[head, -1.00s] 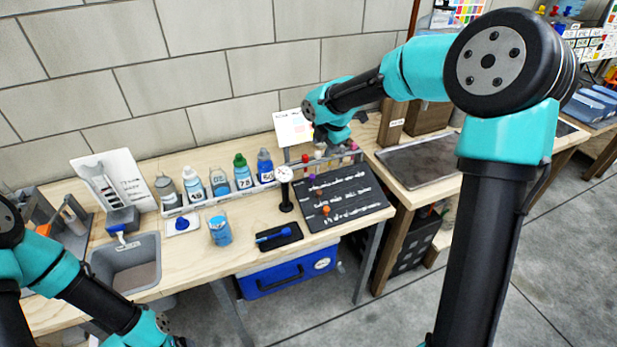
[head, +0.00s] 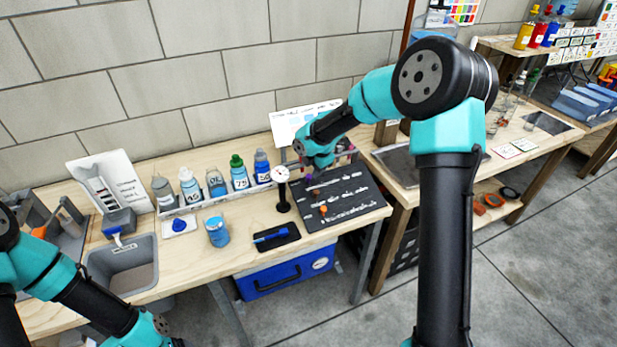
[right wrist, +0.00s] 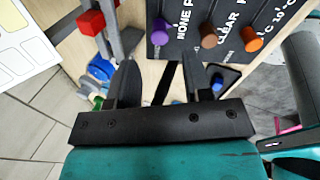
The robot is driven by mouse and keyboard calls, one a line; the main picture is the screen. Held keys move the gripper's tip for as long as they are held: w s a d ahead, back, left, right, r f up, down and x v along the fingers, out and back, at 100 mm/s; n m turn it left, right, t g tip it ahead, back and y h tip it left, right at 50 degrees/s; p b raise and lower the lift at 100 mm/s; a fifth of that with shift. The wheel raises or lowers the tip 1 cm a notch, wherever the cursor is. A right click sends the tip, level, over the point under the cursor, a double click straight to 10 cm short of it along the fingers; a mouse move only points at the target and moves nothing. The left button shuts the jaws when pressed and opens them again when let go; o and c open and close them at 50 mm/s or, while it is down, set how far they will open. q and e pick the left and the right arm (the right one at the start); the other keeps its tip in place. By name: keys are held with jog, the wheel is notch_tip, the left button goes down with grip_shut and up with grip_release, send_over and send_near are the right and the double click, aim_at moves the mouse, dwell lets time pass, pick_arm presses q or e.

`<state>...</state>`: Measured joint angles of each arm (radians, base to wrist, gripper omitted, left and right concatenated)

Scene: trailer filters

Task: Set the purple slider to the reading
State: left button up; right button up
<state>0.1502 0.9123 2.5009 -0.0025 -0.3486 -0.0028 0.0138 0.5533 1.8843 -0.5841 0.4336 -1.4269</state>
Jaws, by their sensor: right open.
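The purple slider (right wrist: 161,32) is a round knob on the dark slate board (right wrist: 205,12). It shows in the right wrist view beside a brown knob (right wrist: 208,36) and an orange knob (right wrist: 251,40). My right gripper (right wrist: 158,72) is open and empty, with the purple knob beyond the gap between its fingertips. In the head view my right gripper (head: 318,166) is over the back left part of the board. It partly hides that end. The orange knob (head: 323,209) shows near the board's left edge. My left gripper is out of view.
A dial gauge on a stand (head: 281,175) stands just left of the board. A white sheet (head: 302,120) leans behind it. Several bottles (head: 214,182) stand in a rack to the left. A dark tray with a blue marker (head: 270,236) lies in front.

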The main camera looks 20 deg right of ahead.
aim_at(308, 176)
jog(key=x, duration=0.6)
jog(key=shift+f, duration=0.15)
grip_shut()
dwell(0.4)
